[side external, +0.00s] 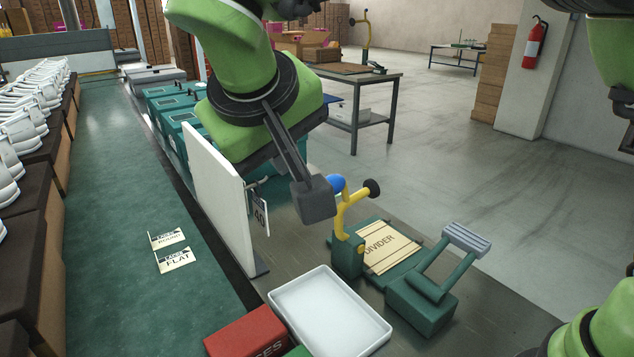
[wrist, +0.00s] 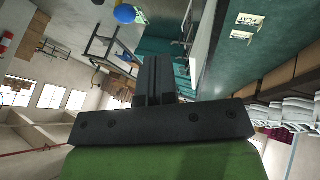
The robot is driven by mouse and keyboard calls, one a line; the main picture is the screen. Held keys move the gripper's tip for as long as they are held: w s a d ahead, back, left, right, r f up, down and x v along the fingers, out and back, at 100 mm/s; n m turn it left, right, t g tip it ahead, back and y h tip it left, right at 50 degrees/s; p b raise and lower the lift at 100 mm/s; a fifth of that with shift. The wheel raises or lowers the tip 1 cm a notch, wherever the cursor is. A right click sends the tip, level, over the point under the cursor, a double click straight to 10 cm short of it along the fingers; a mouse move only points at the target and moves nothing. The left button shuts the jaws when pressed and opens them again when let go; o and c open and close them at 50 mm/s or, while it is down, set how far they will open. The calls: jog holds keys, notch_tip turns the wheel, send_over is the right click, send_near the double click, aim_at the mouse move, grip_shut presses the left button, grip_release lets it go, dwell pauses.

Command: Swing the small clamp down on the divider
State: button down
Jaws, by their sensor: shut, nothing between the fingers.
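The small clamp (side external: 346,222) has a yellow arm that stands raised from a green block. It has a blue ball (side external: 336,182) at its upper left and a black knob at its upper right. The divider (side external: 388,248) is a light wooden board lying on a green base just right of the clamp. My gripper (side external: 315,203) is shut and empty, left of the blue ball. In the wrist view the blue ball (wrist: 124,14) is up and left of my shut fingers (wrist: 153,65), with a visible gap.
A green fixture with a grey bar handle (side external: 466,240) stands right of the divider. A white tray (side external: 330,310) and a red box (side external: 245,335) lie in front. A white upright panel (side external: 215,195) stands left of my gripper. Teal crates (side external: 180,115) stand behind.

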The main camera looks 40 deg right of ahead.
jog(key=w+d+f, duration=0.4)
jog(key=d+f, duration=0.4)
jog(key=shift+w+f, duration=0.2)
jog(key=shift+f, duration=0.1)
jog(key=shift+d+r, duration=0.1)
jog(key=d+m+y, duration=0.2)
jog(key=d+y, duration=0.7)
jog(key=d, duration=0.5)
jog(key=d+f+m+y, duration=0.2)
jog(key=d+f+y, duration=0.5)
jog(key=d+f, duration=0.2)
jog(key=shift+d+f+t+y, duration=0.15)
jog(key=shift+d+t+y, duration=0.25)
jog(key=shift+s+f, duration=0.1)
dwell(0.6)
